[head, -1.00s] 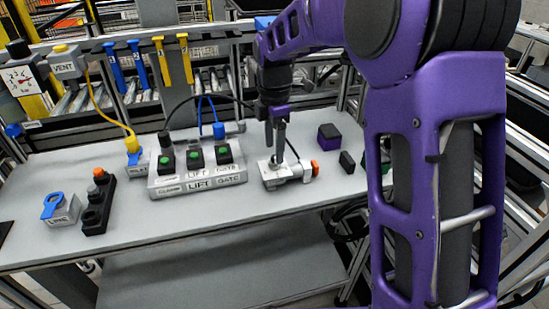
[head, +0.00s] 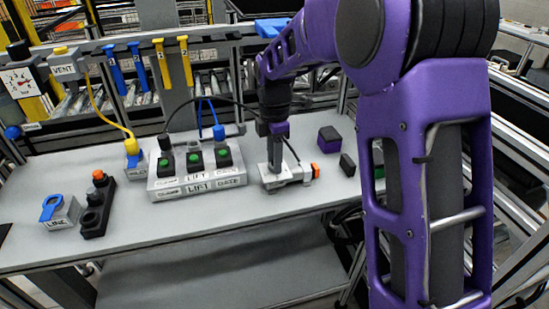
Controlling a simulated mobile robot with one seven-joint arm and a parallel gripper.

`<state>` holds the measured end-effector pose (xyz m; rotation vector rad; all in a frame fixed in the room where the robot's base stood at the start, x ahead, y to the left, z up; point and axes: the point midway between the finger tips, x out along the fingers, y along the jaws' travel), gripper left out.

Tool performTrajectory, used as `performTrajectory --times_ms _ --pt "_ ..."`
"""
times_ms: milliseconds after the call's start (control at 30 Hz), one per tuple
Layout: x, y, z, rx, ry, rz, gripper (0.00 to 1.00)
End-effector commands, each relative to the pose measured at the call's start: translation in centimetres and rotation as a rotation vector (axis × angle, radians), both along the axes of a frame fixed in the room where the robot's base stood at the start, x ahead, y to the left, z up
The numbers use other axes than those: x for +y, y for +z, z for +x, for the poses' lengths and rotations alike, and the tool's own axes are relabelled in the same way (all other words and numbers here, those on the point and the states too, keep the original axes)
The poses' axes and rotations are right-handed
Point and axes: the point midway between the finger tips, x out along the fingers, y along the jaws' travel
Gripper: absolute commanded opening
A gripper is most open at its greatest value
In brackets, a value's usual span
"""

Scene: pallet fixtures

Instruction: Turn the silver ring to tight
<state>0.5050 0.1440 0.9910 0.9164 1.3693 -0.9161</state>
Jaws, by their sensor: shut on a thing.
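My gripper (head: 274,166) points straight down onto a small pale grey fixture (head: 297,175) at the right middle of the table. Its fingers are shut on a part on the fixture's top left, where the silver ring appears to sit. The ring itself is hidden by the fingers and too small to make out, so I cannot tell how far it is turned. An orange-red knob (head: 315,170) sticks out at the fixture's right end.
A grey block with green buttons, marked LIFT and GATE (head: 197,187), stands just left. Purple (head: 329,138) and black (head: 347,164) blocks stand right. A black base with an orange button (head: 97,205) and a blue-handled LINE box (head: 58,212) are far left. Cables hang behind.

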Motion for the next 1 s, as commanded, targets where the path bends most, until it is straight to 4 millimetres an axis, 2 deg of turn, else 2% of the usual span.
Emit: performTrajectory --times_ms 467,1000 --pt "-0.01 0.14 -0.02 0.001 -0.073 0.0 0.0" --pt "-0.01 0.16 -0.02 0.001 -0.526 -0.001 0.0"
